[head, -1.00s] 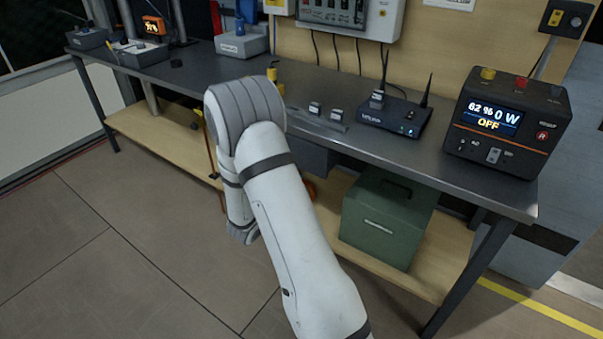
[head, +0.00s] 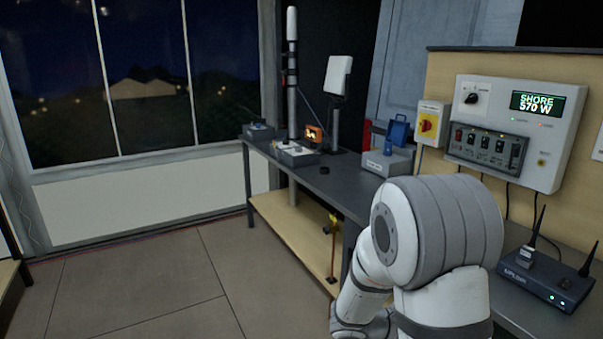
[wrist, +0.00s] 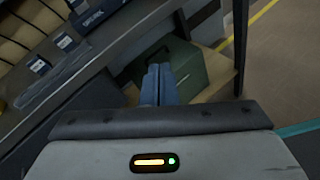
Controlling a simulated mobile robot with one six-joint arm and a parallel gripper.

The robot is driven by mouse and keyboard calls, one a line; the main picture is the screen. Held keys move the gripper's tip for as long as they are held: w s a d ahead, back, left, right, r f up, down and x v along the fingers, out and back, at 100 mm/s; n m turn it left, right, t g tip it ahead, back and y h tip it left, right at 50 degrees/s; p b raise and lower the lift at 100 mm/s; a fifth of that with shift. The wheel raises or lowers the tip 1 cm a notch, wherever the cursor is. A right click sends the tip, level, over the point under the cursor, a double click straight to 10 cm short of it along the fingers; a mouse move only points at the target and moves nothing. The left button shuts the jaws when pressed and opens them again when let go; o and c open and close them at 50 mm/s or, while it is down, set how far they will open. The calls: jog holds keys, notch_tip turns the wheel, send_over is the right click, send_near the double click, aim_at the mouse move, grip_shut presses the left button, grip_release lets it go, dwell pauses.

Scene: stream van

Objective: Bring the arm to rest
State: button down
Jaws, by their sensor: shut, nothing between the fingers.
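My arm (head: 440,225) is bent in the lower right of the head view, its large grey-ribbed joint in front of the workbench. A lower link hangs down beside the bench's front. My gripper (wrist: 158,70) shows in the wrist view with its two blue-grey fingers together and nothing between them. It is over the front side of the bench, with the green box (wrist: 183,62) beyond the fingertips. I cannot make out the gripper in the head view.
The workbench (head: 335,190) holds a router (head: 548,278), a grey box with a blue top (head: 388,160) and small devices at its far end. A control panel (head: 520,130) hangs above. The floor (head: 150,285) left of the bench is clear up to the windowed wall (head: 140,200).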

jog(key=s+a+r+m+t+y+p, duration=0.1)
jog(key=s+a+r+m+y+p, duration=0.4)
jog(key=r, duration=0.5)
jog(key=s+a+r+m+t+y+p, duration=0.1)
jog(key=s+a+r+m+y+p, duration=0.5)
jog(key=s+a+r+m+y, duration=0.2)
notch_tip(320, 180, up, 2)
jog(key=shift+a+m+y+p, duration=0.3)
jog(key=shift+a+m+y, duration=0.35)
jog(key=shift+m+y, duration=0.15)
jog(key=shift+s, duration=0.1)
